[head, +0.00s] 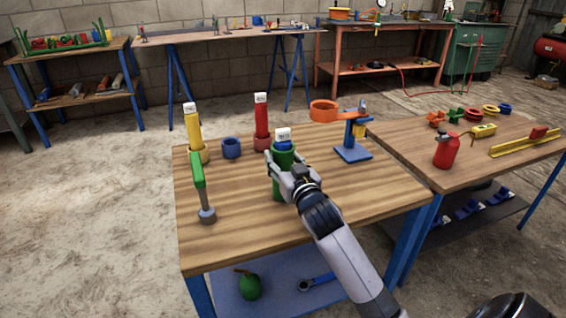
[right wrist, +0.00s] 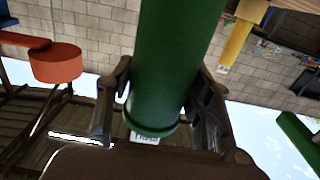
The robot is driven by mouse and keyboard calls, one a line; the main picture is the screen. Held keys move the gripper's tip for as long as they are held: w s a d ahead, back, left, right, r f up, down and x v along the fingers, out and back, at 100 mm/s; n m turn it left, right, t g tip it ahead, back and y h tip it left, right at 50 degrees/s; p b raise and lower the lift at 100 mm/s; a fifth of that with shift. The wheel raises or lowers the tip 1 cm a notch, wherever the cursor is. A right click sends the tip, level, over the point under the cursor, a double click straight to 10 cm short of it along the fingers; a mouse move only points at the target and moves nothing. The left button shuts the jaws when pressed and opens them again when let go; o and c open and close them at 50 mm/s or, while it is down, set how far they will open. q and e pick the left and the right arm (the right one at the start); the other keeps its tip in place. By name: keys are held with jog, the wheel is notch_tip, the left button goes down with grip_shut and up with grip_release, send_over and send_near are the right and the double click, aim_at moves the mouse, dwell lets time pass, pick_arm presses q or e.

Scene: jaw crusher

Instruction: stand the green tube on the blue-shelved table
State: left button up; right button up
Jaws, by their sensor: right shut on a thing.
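The green tube (head: 282,187) is upright at the middle of the blue-shelved table (head: 330,215), with a blue part and a white label at its top. I cannot tell whether its base touches the tabletop. My right gripper (head: 287,168) is shut on the tube's upper part. In the right wrist view the tube (right wrist: 178,60) runs between the two fingers (right wrist: 160,110), and that view looks upside down. The gripper hides part of the tube's right side. My left gripper is not in view.
A yellow tube (head: 193,130) and a red tube (head: 262,120) stand behind, with an empty blue ring holder (head: 231,148) between them. A blue stand with an orange ring (head: 352,152) is at right.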

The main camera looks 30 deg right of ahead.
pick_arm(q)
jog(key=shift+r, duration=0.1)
pick_arm(e)
jog(key=o, duration=0.9)
jog(key=shift+f, duration=0.15)
jog(key=o, duration=0.5)
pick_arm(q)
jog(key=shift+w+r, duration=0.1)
pick_arm(e)
jog(key=shift+s+a+r, duration=0.1)
jog(key=shift+r, duration=0.1)
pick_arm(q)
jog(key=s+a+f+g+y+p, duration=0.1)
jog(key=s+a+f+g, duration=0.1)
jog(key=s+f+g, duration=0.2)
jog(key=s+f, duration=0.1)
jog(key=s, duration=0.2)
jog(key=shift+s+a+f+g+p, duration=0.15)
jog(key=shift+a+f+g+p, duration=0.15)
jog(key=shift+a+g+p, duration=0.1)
pick_arm(e)
jog(key=v, duration=1.1)
jog(key=shift+s+a, duration=0.15)
jog(key=shift+s, duration=0.25)
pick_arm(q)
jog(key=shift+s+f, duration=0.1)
pick_arm(e)
jog(key=shift+f, duration=0.1)
